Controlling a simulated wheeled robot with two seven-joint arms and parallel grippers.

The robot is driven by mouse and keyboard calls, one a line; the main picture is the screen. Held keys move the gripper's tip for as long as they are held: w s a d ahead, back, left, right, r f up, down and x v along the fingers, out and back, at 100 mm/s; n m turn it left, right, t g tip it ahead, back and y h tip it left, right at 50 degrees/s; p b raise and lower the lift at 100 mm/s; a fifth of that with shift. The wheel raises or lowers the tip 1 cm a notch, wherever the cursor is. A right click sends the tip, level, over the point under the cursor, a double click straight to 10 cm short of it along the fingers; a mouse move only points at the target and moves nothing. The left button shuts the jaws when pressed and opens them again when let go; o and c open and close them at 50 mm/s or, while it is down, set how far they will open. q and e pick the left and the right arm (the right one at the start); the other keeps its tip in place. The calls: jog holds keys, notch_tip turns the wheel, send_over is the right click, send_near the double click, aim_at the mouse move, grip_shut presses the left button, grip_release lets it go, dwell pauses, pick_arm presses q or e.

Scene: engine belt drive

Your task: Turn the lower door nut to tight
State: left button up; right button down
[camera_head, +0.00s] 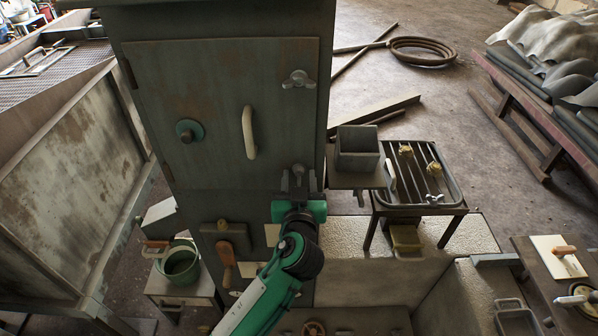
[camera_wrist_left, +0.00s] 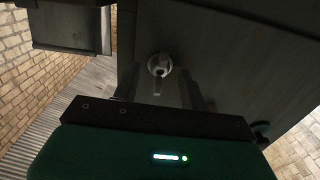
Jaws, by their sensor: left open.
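The tall grey cabinet door (camera_head: 215,100) has an upper wing nut (camera_head: 299,79) near its top right. My left gripper (camera_head: 298,181) is open at the door's lower right edge and hides most of that spot in the head view. In the left wrist view the lower door nut (camera_wrist_left: 159,66) is a pale round hub with a wing pointing down the picture. It lies just ahead of the open left gripper (camera_wrist_left: 159,92), roughly in line with the gap between its fingers. I cannot tell whether the fingers touch it. My right gripper is not in view.
A pale door handle (camera_head: 249,132) and a green round knob (camera_head: 188,131) stand out from the door. A grey open box (camera_head: 357,150) sits close right of the gripper, beside a slatted rack (camera_head: 408,172). A green bucket (camera_head: 180,262) stands at lower left.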

pick_arm(q)
jog(key=shift+w, duration=0.35)
grip_shut()
